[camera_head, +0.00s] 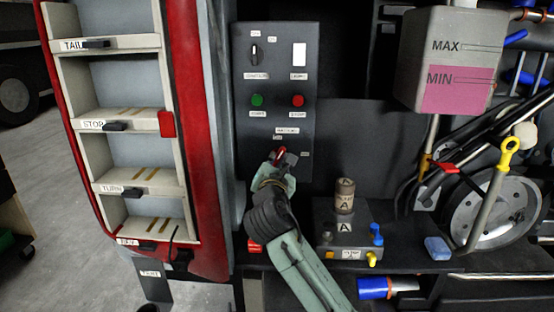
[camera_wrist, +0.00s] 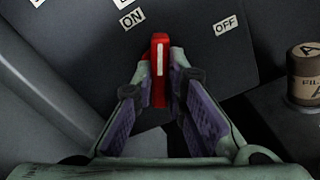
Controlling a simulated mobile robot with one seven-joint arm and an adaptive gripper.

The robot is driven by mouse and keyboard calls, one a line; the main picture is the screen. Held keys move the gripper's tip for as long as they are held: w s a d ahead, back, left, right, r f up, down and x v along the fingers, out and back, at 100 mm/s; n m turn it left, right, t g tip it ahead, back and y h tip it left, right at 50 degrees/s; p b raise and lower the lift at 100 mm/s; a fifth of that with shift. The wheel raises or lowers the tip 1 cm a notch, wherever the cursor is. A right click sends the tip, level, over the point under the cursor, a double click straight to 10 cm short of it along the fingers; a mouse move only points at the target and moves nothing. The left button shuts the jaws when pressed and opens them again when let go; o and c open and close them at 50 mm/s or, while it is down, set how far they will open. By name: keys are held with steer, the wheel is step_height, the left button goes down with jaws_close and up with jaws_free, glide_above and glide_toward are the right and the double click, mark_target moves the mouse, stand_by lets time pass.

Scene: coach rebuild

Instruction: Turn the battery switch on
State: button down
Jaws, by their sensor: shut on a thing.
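The battery switch is a red handle with a white stripe (camera_wrist: 160,68), mounted low on the dark control panel (camera_head: 305,60). In the wrist view it stands between an ON label (camera_wrist: 132,18) at upper left and an OFF label (camera_wrist: 226,25) at upper right. The handle's white stripe points nearly straight up in that view, between the two labels. My gripper (camera_wrist: 159,88) is shut on the red handle, one finger on each side. In the head view my gripper (camera_head: 282,160) covers most of the handle.
Above on the panel are a black rotary switch (camera_head: 254,54), a white rocker (camera_head: 299,55), a green button (camera_head: 257,100) and a red button (camera_head: 298,100). A brown filter marked A (camera_head: 344,197) stands at right. A shelved red-edged rack (camera_head: 125,125) stands at left.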

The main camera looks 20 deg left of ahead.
steer(key=n, duration=0.2)
steer(key=shift+d+r+n, duration=0.1)
steer(key=shift+n, duration=0.2)
steer(key=n, duration=0.3)
steer(key=c, duration=1.4)
jaws_free()
steer(key=shift+c, duration=0.2)
steer(key=shift+s, duration=0.1)
steer(key=v, duration=0.8)
steer(key=shift+s+b, duration=0.4)
